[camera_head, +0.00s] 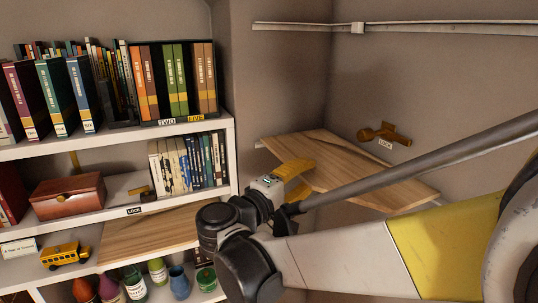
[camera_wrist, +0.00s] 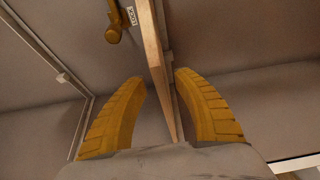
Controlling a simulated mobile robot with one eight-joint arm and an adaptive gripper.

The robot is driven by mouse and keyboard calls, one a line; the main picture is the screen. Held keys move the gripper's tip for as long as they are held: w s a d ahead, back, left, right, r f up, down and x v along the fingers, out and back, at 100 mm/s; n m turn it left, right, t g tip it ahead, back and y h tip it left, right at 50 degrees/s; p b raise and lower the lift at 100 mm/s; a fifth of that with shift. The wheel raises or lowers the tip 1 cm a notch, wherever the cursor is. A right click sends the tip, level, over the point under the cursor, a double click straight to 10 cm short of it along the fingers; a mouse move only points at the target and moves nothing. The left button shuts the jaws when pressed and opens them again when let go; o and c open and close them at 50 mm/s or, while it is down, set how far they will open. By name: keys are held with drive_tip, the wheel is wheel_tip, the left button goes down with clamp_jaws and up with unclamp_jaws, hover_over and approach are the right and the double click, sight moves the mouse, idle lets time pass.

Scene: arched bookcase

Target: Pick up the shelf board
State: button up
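A light wooden shelf board (camera_head: 335,160) sits in the wall corner to the right of the bookcase. My gripper (camera_head: 297,178) is at the board's near left edge, with its yellow fingers over and beside that edge. In the wrist view, the board (camera_wrist: 154,55) shows edge-on and runs between the two yellow fingers (camera_wrist: 160,78). The fingers are apart, with a gap on the left of the board and a smaller one on the right. My arm hides part of the board's front edge in the head view. A second wooden board (camera_head: 145,235) lies on a lower bookcase shelf.
The white bookcase (camera_head: 190,128) on the left holds books, a brown box (camera_head: 67,195), a toy bus (camera_head: 65,255) and several vases. A brass lock fixture (camera_head: 384,134) is on the wall behind the board. A metal rail (camera_head: 430,29) runs along the wall above.

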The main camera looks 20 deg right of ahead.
sight(318, 167)
drive_tip(key=p+x, duration=0.1)
drive_tip(key=x, duration=0.3)
drive_tip(key=shift+d+f, duration=0.1)
drive_tip(key=shift+d, duration=0.2)
drive_tip(key=shift+a, duration=0.1)
clamp_jaws()
